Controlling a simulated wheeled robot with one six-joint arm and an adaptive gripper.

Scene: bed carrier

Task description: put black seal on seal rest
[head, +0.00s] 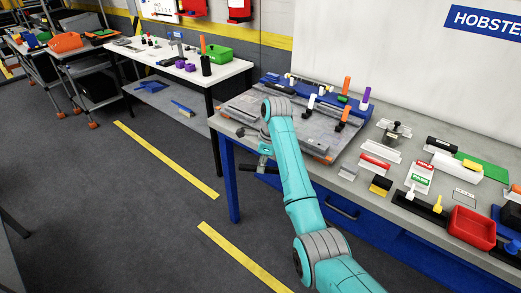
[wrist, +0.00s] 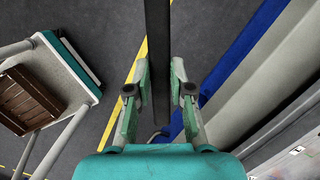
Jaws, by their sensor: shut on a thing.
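My gripper (wrist: 160,75) is shut on the black seal (wrist: 157,40), a long dark strip that runs up the middle of the wrist view between the two fingers. In the head view my gripper (head: 264,160) hangs in front of the bench's left front edge, over the floor, largely behind my arm. Only a small dark part of the held seal shows there. I cannot tell for sure which bench piece is the seal rest; several pale holders stand on the bench, one of them a white holder (head: 378,152) right of the grey plate.
The grey bench (head: 345,190) has a blue front and carries a grey fixture plate, a red bin (head: 471,228) and many small parts at right. A second table (head: 150,60) stands behind at left. A brown crate (wrist: 28,98) on a cart shows in the wrist view. Floor is open at left.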

